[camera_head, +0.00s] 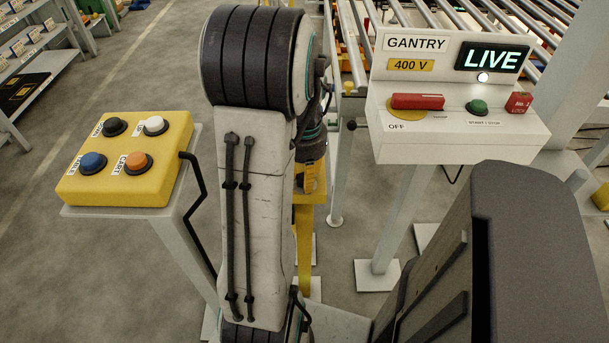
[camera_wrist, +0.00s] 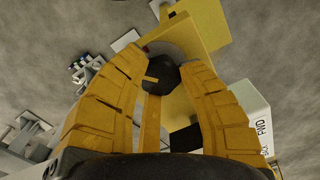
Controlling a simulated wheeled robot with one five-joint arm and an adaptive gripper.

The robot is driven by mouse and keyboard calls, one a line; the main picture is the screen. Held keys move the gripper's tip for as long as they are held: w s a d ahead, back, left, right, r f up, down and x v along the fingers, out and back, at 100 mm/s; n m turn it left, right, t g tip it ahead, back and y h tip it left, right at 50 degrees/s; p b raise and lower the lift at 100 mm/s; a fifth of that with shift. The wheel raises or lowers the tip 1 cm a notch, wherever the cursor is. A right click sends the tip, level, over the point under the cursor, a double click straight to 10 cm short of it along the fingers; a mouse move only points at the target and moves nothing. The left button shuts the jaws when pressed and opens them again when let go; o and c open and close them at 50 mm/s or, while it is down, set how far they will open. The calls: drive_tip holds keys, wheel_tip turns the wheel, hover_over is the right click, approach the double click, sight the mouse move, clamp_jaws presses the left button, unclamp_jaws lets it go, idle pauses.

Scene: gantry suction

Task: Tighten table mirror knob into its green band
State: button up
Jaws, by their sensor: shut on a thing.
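In the wrist view, my gripper (camera_wrist: 160,68) has its two yellow fingers closed around a dark faceted knob (camera_wrist: 163,76). Behind the knob is a grey round face (camera_wrist: 172,50) on a yellow plate (camera_wrist: 203,24). A small red patch shows at the face's left edge. I cannot make out a green band or a pointer; the knob and fingers cover part of the face. In the head view my own arm hides the knob and most of the gripper.
A yellow button box (camera_head: 125,165) with several buttons stands at left. A white gantry panel (camera_head: 455,125) at right has a lit LIVE sign (camera_head: 491,58), a red handle (camera_head: 417,101) and a green button (camera_head: 477,107). Roller conveyor rails (camera_head: 355,45) lie behind.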

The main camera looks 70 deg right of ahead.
drive_tip(key=shift+m, duration=0.3)
drive_tip(key=o, duration=1.2)
drive_tip(key=shift+d, duration=0.1)
drive_tip(key=shift+r, duration=0.1)
wheel_tip(320, 180, up, 12)
idle(0.6)
